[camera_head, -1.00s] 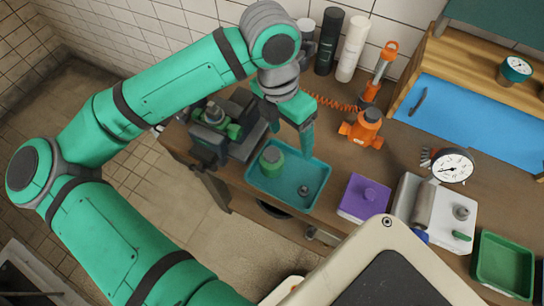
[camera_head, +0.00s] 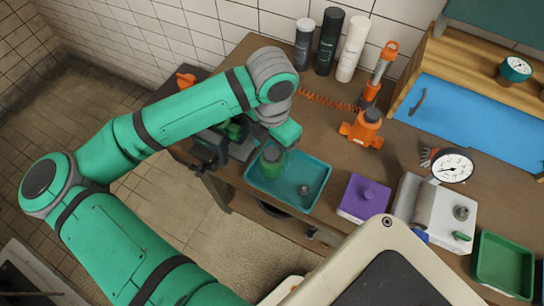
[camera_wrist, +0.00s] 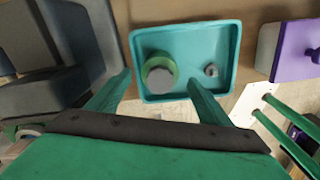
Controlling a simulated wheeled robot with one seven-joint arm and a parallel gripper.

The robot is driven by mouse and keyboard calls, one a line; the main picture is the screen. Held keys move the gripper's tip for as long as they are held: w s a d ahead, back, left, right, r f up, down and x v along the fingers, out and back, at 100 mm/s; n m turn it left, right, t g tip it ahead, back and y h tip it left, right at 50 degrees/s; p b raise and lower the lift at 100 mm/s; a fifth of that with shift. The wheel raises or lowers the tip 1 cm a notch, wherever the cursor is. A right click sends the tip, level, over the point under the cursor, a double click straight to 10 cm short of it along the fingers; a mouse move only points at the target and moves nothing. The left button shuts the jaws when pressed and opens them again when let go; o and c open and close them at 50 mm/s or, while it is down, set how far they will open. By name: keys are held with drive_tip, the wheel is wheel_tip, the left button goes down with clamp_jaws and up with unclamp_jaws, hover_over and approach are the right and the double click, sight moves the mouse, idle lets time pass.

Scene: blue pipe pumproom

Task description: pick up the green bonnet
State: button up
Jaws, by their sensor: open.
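The green bonnet (camera_head: 271,160) stands in the left part of a teal tray (camera_head: 313,185) on the workbench. In the wrist view the bonnet (camera_wrist: 158,69) is a green ring with a grey round part in it. My gripper (camera_wrist: 160,82) is open, and its two fingers frame the bonnet left and right in that view, with nothing held. In the head view the gripper's green body is just above and behind the bonnet, and its fingertips are hard to make out. I cannot tell the height gap.
A small grey fitting (camera_head: 303,190) lies in the tray. A vise (camera_head: 222,145) stands left of the tray, and a purple block (camera_head: 363,198) stands right of it. An orange valve (camera_head: 362,128) and several bottles (camera_head: 328,42) are behind.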

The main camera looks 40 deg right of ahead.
drive_tip(key=shift+f, duration=1.25)
drive_tip(key=c, duration=1.2)
drive_tip(key=shift+o, duration=0.2)
drive_tip(key=shift+r, duration=0.1)
